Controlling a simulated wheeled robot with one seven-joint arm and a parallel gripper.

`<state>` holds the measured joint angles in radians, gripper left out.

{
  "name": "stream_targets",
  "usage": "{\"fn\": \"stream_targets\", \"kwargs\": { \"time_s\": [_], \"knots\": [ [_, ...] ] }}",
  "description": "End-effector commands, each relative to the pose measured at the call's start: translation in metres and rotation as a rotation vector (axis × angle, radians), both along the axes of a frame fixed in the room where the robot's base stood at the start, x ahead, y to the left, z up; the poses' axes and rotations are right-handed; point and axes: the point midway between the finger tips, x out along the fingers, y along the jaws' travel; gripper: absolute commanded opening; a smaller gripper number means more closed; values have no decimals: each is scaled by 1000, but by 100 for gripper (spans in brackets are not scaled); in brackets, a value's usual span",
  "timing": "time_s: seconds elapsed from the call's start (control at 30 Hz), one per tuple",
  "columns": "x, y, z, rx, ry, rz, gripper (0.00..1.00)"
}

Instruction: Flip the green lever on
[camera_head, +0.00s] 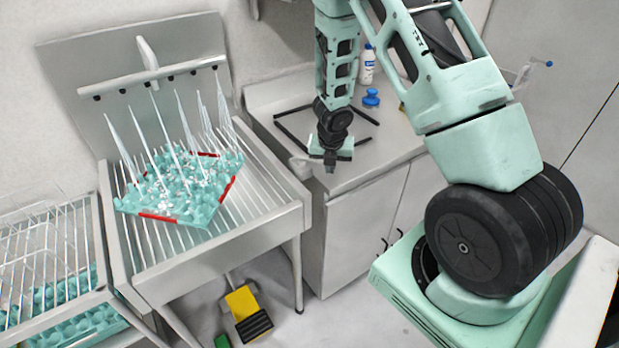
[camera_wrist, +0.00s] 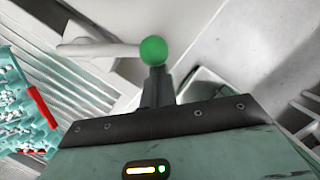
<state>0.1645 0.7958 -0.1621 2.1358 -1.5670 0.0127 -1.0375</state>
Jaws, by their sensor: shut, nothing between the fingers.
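The lever's green ball knob (camera_wrist: 153,50) shows in the upper middle of the wrist view, at the end of a pale rod (camera_wrist: 100,49) coming from the left. My gripper (camera_wrist: 158,85) is shut and empty, and its dark fingers point at the knob, just below it in the picture. I cannot tell whether they touch. In the head view my gripper (camera_head: 330,166) hangs down at the front edge of the counter, right of the sprayer rack. The green knob does not show in the head view.
A teal egg tray (camera_head: 190,218) with red edge strips lies under water jets on the sprayer rack (camera_head: 255,222). A bottle (camera_head: 366,65) and a blue object (camera_head: 371,98) stand on the counter (camera_head: 385,140). A yellow and black pedal (camera_head: 243,302) is on the floor.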

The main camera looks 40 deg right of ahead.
Motion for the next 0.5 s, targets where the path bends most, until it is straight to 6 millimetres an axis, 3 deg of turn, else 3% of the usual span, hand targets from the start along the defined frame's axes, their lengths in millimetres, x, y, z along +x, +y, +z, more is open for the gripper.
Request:
{"fn": "stream_targets", "kwargs": {
  "time_s": [0.5],
  "knots": [
    [13,-32,0,-2,-2,299,0]
  ]
}}
